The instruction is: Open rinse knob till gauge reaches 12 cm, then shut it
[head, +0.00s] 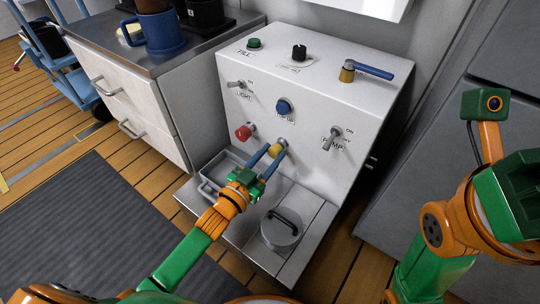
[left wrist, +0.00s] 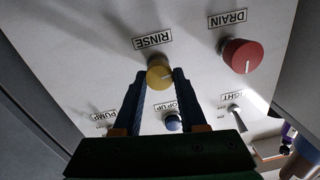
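The yellow rinse knob (head: 277,150) sits low on the front of the white panel (head: 300,75). No gauge reading can be made out in either view. My right arm is at the right, its fingers out of view.
A red drain knob (head: 243,132), blue top-up knob (head: 284,107) and pump switch (head: 333,137) are close by. On top are a green fill button (head: 254,43), black knob (head: 299,52) and blue-handled valve (head: 367,72). A round lid (head: 281,232) lies below the gripper.

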